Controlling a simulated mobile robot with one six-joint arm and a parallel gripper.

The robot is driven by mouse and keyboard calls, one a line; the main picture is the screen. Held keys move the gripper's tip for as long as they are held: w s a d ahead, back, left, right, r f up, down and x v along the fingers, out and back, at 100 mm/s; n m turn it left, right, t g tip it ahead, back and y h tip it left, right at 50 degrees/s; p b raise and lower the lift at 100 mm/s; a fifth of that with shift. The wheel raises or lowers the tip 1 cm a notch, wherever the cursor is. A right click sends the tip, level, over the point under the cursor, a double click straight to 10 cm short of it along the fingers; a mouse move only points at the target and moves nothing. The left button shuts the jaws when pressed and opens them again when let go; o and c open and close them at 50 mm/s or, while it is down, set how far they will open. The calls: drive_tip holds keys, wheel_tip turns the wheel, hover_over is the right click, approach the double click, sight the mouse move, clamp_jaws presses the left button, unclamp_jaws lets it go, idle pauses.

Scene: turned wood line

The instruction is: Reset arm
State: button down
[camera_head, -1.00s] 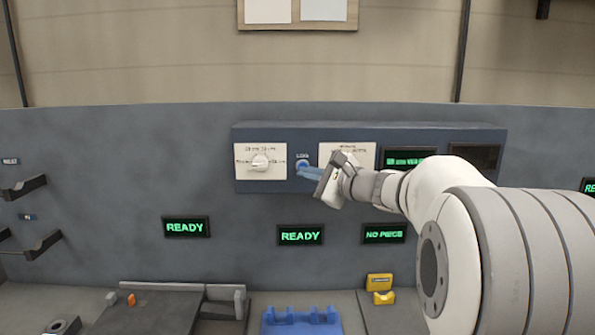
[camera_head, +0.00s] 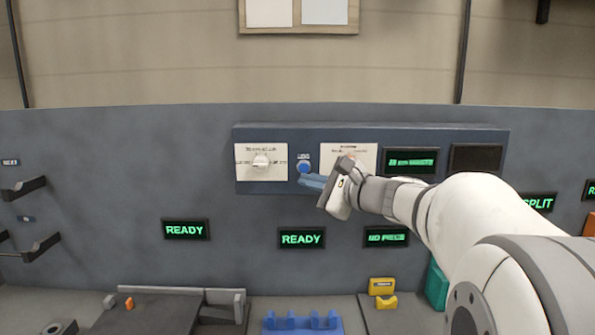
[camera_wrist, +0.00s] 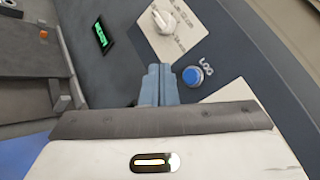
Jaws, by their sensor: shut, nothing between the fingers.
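My gripper (camera_head: 311,181) is in front of the blue control panel (camera_head: 220,186), just below the round blue button (camera_head: 304,167). Its blue fingers are shut together with nothing between them. In the wrist view the fingers (camera_wrist: 159,82) point toward the panel, and the blue button (camera_wrist: 193,76) labelled LOG lies to their right, apart from them in the picture. The white plate with a knob (camera_head: 261,161) is left of the button. A second white plate (camera_head: 350,155) is partly hidden behind my gripper.
Green displays read READY (camera_head: 186,229) and READY (camera_head: 302,238) below the panel. A blue notched holder (camera_head: 302,322) and a yellow block (camera_head: 386,302) stand on the bench. Black brackets (camera_head: 24,187) stick out at the left.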

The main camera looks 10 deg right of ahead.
idle(0.4)
drive_tip(key=s+a+f+n+g+h, duration=0.1)
drive_tip(key=s+a+f+n+g, duration=0.5)
drive_tip(key=s+f, duration=0.25)
drive_tip(key=s+d+f+n+g+h, duration=0.2)
drive_tip(key=s+f+n+h, duration=0.2)
drive_tip(key=s+f+n, duration=0.2)
drive_tip(key=s+d+f+n+g+h, duration=0.2)
drive_tip(key=s+f+n+g+h, duration=0.1)
drive_tip(key=s+f+n, duration=0.4)
drive_tip(key=s+f+h, duration=0.1)
drive_tip(key=s+f, duration=0.2)
drive_tip(key=s, duration=0.3)
drive_tip(key=shift+f+h, duration=0.25)
drive_tip(key=shift+h, duration=0.15)
